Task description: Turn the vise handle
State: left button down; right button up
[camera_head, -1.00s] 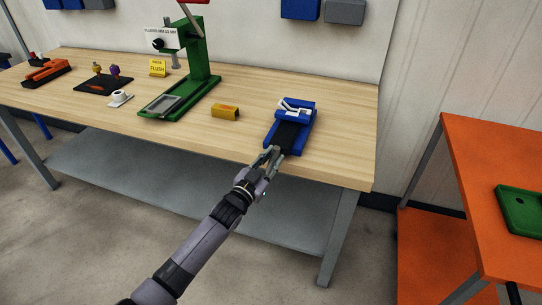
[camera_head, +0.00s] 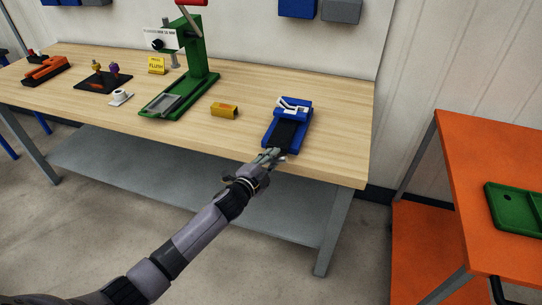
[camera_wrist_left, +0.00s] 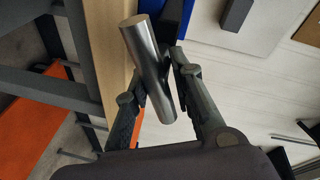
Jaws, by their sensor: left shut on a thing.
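The blue vise (camera_head: 305,118) stands near the front right edge of the wooden workbench, with a dark middle and light metal parts on top. Its handle (camera_wrist_left: 148,60) is a smooth metal bar, seen slanting in the left wrist view. My left gripper (camera_head: 272,157) is at the front end of the vise, just off the bench edge. In the left wrist view my left gripper (camera_wrist_left: 158,88) has its fingers on both sides of the bar, shut on it. The handle is mostly hidden by the fingers in the head view. My right gripper is not in view.
The workbench (camera_head: 335,150) also holds a yellow block (camera_head: 224,111), a green press (camera_head: 202,65), a yellow sign (camera_head: 157,66), and a small white item (camera_head: 120,98). An orange table (camera_head: 485,165) with a green tray (camera_head: 515,210) stands at the right. Floor is clear before the bench.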

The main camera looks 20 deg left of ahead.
pick_arm(q)
jog(key=m, duration=0.1)
jog(key=m+p, duration=0.1)
jog(key=shift+s+d+f+m+g+y, duration=0.15)
jog(key=shift+d+f+m+g+y, duration=0.05)
jog(key=shift+f+m+g+y, duration=0.2)
jog(key=shift+f+m+p, duration=0.15)
jog(key=shift+m+p, duration=0.15)
jog(key=shift+m, duration=0.3)
jog(key=shift+s+f, duration=0.1)
jog(key=c, duration=1.7)
grip_release()
jog(key=shift+o, duration=1.2)
jog(key=shift+r, duration=0.2)
jog(key=v, duration=1.1)
jog(key=shift+s, duration=0.35)
jog(key=shift+r, duration=0.1)
